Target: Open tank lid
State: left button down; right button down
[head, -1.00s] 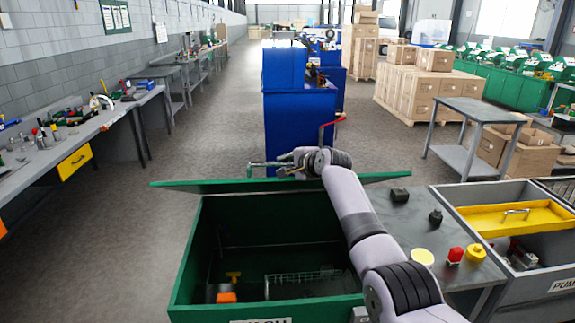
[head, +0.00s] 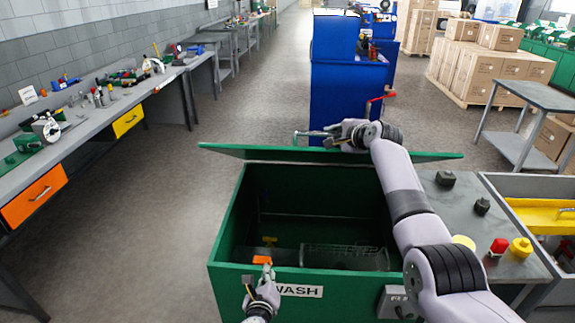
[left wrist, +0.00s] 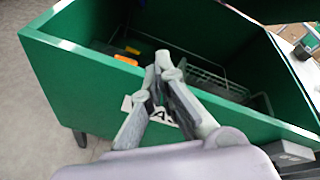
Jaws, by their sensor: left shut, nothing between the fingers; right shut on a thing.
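The green wash tank (head: 230,285) stands in front of me with its top open. Its green lid (head: 250,153) is raised at the far side and seen nearly edge-on. My right gripper (head: 335,133) is at the lid's bar handle (head: 305,134) and shut on it; my wrist partly hides the grip. My left gripper (head: 266,270) is shut and empty near the tank's front wall, above the WASH label (head: 298,291). In the left wrist view its closed fingertips (left wrist: 160,62) appear over the tank's front rim; contact with it is unclear.
Inside the tank are a wire basket (head: 340,256), an orange thing (head: 262,260) and a yellow one (head: 269,241). A grey top with dark knobs (head: 445,179) and red and yellow caps adjoins it at right. A workbench (head: 95,125) stands left; open floor lies between.

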pick_arm(q)
jog(key=w+d+r+m+t, duration=0.2)
jog(key=w+r+m+t, duration=0.15)
jog(key=r, duration=0.75)
jog(key=w+d+r+m+t, duration=0.2)
jog(key=d+r+m, duration=0.15)
jog(key=r, duration=0.75)
jog(key=w+a+r, duration=0.1)
jog(key=w+r, duration=0.4)
jog(key=w, duration=0.6)
jog(key=shift+w, duration=0.2)
